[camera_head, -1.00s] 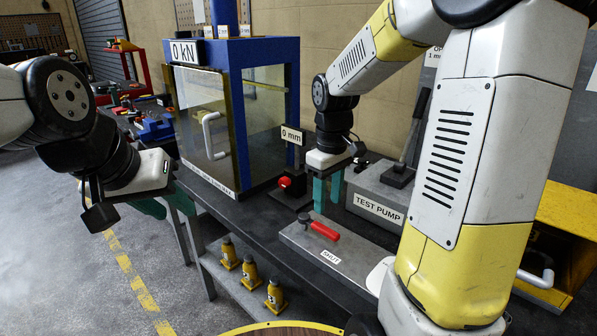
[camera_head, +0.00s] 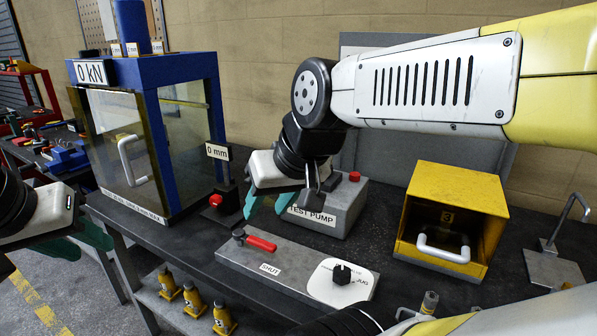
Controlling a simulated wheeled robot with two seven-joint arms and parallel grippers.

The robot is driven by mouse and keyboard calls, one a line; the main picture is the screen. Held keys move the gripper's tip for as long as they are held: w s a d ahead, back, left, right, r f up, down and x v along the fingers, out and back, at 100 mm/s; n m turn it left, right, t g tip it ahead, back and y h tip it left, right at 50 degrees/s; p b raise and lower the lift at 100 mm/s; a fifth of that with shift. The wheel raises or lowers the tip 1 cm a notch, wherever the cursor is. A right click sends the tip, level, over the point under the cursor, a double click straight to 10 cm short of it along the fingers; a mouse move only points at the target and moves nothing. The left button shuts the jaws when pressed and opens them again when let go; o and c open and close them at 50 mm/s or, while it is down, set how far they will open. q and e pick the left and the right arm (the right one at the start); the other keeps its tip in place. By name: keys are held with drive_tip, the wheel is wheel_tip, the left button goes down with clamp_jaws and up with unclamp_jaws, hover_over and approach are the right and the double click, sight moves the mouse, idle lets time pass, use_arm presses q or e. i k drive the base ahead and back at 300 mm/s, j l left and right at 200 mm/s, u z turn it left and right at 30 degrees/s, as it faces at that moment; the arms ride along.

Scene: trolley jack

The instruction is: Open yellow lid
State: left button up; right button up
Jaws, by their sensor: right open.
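A yellow box (camera_head: 456,187) marked 3 stands on the right half of the bench. Its front shows a dark inside, and a white bar handle (camera_head: 443,248) sits at its lower front edge. I cannot tell whether a clear panel covers the front. My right gripper (camera_head: 268,208) is open and empty, in front of the test pump and well left of the yellow box. My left gripper (camera_head: 85,247) is at the far left, beside the bench, with its teal fingers apart and nothing between them.
The grey test pump (camera_head: 337,209) is behind the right gripper. A grey panel (camera_head: 262,266) with a red lever and a black knob lies in front. A blue press (camera_head: 180,72) with a glass door stands left. A metal stand (camera_head: 552,268) is at the right edge. Bench space is clear between pump and box.

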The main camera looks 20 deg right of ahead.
sight(472, 193)
drive_tip(key=z, duration=2.15)
drive_tip(key=j, duration=0.15)
